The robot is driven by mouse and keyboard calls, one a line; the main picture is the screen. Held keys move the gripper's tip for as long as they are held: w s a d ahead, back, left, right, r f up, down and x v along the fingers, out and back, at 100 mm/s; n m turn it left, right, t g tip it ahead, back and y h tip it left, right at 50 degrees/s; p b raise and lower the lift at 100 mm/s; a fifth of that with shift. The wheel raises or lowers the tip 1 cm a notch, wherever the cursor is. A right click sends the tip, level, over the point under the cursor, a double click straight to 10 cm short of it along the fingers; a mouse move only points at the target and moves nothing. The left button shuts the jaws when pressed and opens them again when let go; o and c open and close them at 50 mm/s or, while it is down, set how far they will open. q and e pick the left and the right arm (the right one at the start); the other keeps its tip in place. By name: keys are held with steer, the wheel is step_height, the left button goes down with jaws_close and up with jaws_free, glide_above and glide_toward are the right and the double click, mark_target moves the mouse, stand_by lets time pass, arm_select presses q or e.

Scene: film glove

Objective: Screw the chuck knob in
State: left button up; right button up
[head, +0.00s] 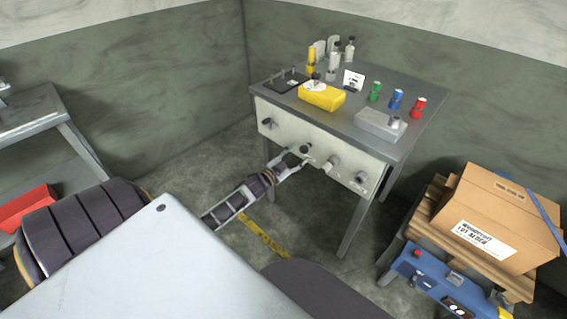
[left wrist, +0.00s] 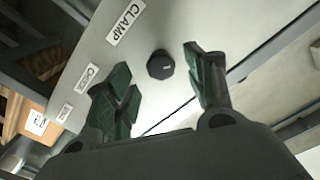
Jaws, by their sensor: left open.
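A workbench has a pale front panel (head: 285,127) with several knobs in a row. A dark knob (head: 305,149) sits on the panel by my left gripper (head: 293,161). In the left wrist view a black, faceted knob (left wrist: 160,65) stands on the panel near a label reading CLAMP (left wrist: 125,21). My left gripper (left wrist: 165,84) is open and empty, its green-padded fingers to either side below this knob and apart from it. Other panel knobs are a dark one (head: 267,122), a grey one (head: 333,162) and another dark one (head: 361,178). I see no label reading chuck.
On the bench top (head: 355,103) are a yellow box (head: 322,97), a grey box (head: 380,125), and green (head: 375,91), blue (head: 396,99) and red cans (head: 417,107). A cardboard box (head: 497,213) stands at right. The bench legs flank the space under the panel.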

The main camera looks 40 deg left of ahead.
arm_select(q)
steer(key=s, duration=0.7)
steer(key=shift+a, duration=0.25)
stand_by(0.5)
